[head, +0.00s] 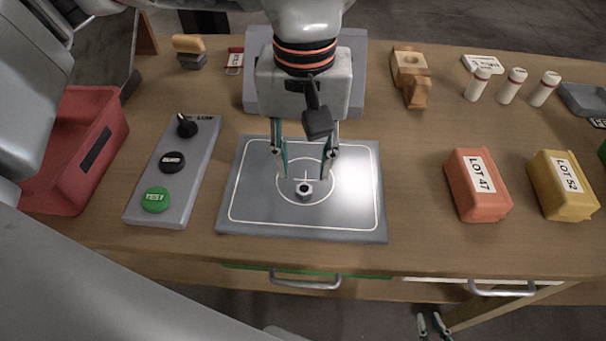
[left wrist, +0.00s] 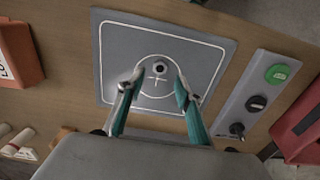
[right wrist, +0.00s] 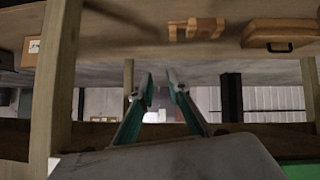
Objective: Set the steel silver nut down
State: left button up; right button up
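The steel silver nut (head: 304,189) rests on the grey detector plate (head: 240,222), just below the middle of the white circle. It also shows in the left wrist view (left wrist: 160,68), between and beyond my fingertips. My left gripper (head: 308,171) is open above the plate, its two fingers apart on either side of the nut and not visibly touching it. My right gripper (head: 430,326) is open and empty, low at the table's front edge. In the right wrist view its fingers (right wrist: 160,82) stand apart with nothing between them.
A panel with a green TEST button (head: 155,200) and a red bin (head: 82,150) are left of the plate. Orange (head: 479,203) and yellow (head: 567,204) lot bins stand right. White bottles (head: 510,88) and a wooden piece (head: 410,75) are behind.

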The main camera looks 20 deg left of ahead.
aim_at(304, 190)
pick_arm(q)
notch_tip(304, 190, up, 7)
jog(key=shift+f+p, duration=0.15)
jog(key=shift+p, duration=0.2)
jog(key=shift+s, duration=0.1)
dwell(0.3)
